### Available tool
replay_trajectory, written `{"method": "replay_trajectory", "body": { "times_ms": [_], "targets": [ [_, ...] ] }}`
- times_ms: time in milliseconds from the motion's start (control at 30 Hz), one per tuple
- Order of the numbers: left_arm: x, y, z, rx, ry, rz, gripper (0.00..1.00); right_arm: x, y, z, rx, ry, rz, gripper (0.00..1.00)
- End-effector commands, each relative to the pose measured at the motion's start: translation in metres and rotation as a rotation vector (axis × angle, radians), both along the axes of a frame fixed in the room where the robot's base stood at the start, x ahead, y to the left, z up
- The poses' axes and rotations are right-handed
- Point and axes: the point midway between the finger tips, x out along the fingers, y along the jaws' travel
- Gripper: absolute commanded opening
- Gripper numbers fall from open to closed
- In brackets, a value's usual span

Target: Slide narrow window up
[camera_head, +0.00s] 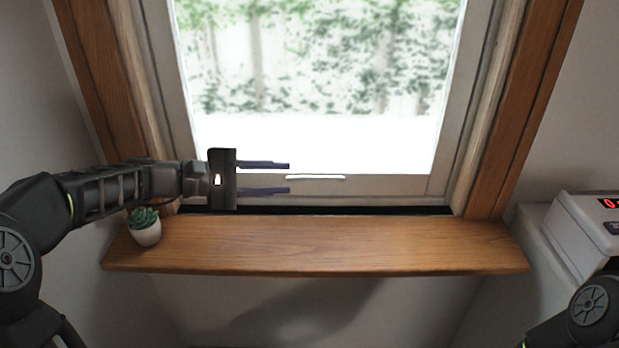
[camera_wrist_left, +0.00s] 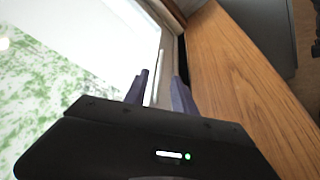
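The window (camera_head: 390,186) has a pale frame around one glass pane, with hedge greenery showing outside. A thin white handle (camera_head: 315,177) runs along the middle of its bottom rail. A dark gap shows under the rail, above the sill. My left gripper (camera_head: 289,178) points right in front of the bottom rail, its two fingers apart, one higher and one lower. The fingertips end close to the handle's left end; I cannot tell whether they touch it. In the left wrist view the open fingers (camera_wrist_left: 165,85) point along the handle (camera_wrist_left: 156,64). My right gripper is out of view.
A wooden sill (camera_head: 330,245) juts out below the window, mostly bare; it also shows in the left wrist view (camera_wrist_left: 235,75). A small potted succulent (camera_head: 145,232) stands at its left end, under my left arm. A white device with a red display (camera_head: 590,225) stands at the right.

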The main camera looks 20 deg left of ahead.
Motion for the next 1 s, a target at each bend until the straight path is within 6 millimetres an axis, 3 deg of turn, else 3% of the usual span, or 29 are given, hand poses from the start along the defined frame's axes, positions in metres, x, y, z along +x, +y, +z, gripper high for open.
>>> {"method": "replay_trajectory", "body": {
  "times_ms": [433, 800, 1000],
  "targets": [
    [0.033, -0.052, -0.014, -0.001, 0.000, -0.003, 0.32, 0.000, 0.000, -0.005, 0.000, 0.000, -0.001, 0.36],
    [0.038, -0.058, -0.015, 0.001, 0.001, -0.001, 0.32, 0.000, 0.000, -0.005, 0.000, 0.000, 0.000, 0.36],
    [0.037, -0.058, -0.015, 0.001, 0.001, -0.001, 0.16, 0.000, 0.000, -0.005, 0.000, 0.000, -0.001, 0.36]
  ]
}}
